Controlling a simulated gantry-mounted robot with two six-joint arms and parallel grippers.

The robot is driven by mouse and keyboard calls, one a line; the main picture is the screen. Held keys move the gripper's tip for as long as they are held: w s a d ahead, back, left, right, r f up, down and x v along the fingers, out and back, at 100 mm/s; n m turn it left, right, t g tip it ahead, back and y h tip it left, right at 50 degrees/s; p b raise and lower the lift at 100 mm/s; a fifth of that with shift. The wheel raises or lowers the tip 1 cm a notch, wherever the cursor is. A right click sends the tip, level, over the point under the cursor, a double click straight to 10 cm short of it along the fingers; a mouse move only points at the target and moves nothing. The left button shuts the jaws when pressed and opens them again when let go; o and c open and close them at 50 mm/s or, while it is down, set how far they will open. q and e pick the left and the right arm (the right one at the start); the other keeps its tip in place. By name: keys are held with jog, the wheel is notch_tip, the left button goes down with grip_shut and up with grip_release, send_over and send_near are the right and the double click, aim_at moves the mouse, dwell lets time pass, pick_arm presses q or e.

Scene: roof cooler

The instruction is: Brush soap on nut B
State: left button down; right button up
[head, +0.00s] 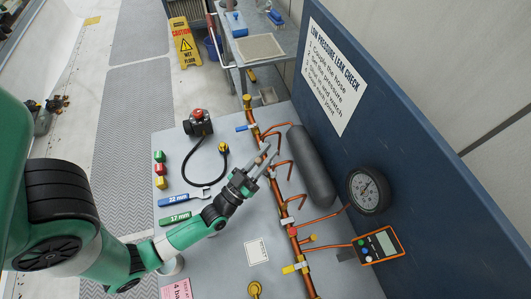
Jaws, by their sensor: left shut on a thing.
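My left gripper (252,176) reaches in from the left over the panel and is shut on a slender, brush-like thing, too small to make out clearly. Its tip is close to the copper manifold pipe (278,195); I cannot tell whether it touches. Brass and copper nuts sit along this pipe and its branches. Their letters are not readable, so I cannot tell which is nut B. A pale round pot (172,266) is partly hidden behind my left arm. My right gripper is not in view.
A dark cylinder (312,165), a round gauge (368,191) and an orange meter (378,245) lie right of the pipe. A blue wall (420,130) bounds the right side.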

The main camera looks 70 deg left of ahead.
pick_arm(q)
jog(key=s+r+p, duration=0.4)
jog(key=s+r, duration=0.1)
dwell(0.6)
jog(key=shift+a, duration=0.1)
